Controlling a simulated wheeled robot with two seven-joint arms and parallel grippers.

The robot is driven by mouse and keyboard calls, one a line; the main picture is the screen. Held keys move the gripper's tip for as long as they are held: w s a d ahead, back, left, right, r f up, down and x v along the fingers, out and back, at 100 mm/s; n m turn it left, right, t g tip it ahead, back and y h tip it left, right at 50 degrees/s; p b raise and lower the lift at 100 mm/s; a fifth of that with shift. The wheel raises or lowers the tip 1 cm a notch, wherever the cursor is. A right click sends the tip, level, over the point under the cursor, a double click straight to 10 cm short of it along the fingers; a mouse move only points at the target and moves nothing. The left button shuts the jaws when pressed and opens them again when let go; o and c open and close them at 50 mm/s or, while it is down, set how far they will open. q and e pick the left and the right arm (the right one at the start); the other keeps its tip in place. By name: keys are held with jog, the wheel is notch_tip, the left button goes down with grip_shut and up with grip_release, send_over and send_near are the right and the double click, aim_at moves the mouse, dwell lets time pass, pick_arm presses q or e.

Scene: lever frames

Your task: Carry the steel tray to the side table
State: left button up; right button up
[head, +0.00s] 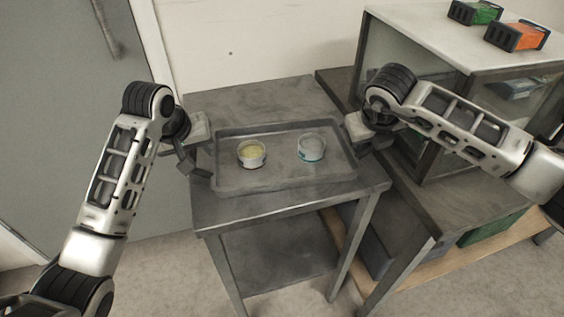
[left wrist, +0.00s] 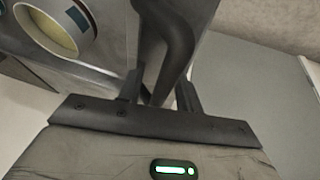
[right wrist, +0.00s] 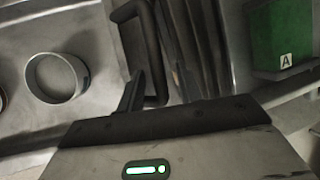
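The steel tray (head: 290,184) lies flat on a small steel table (head: 210,215). It holds a dish with yellow contents (head: 251,154) on the left and a clear dish with a blue label (head: 311,148) on the right. My left gripper (head: 198,165) is at the tray's left end. In the left wrist view its fingers (left wrist: 158,95) stand apart with a dark tray handle (left wrist: 177,45) between them. My right gripper (head: 358,135) is at the right end. In the right wrist view its fingers (right wrist: 160,90) stand apart around the other handle (right wrist: 152,45). I cannot tell which surface is the side table.
A steel bench (head: 440,205) with a glass-sided cabinet (head: 465,45) stands close on the right. A green box (head: 475,13) and an orange box (head: 516,36) sit on top of the cabinet. A wall is behind, and a grey door (head: 60,90) is at the left.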

pick_arm(q)
jog(key=shift+r, duration=0.1)
pick_arm(e)
jog(key=shift+r, duration=0.15)
pick_arm(q)
jog(key=v, duration=1.2)
pick_arm(e)
jog(key=v, duration=1.2)
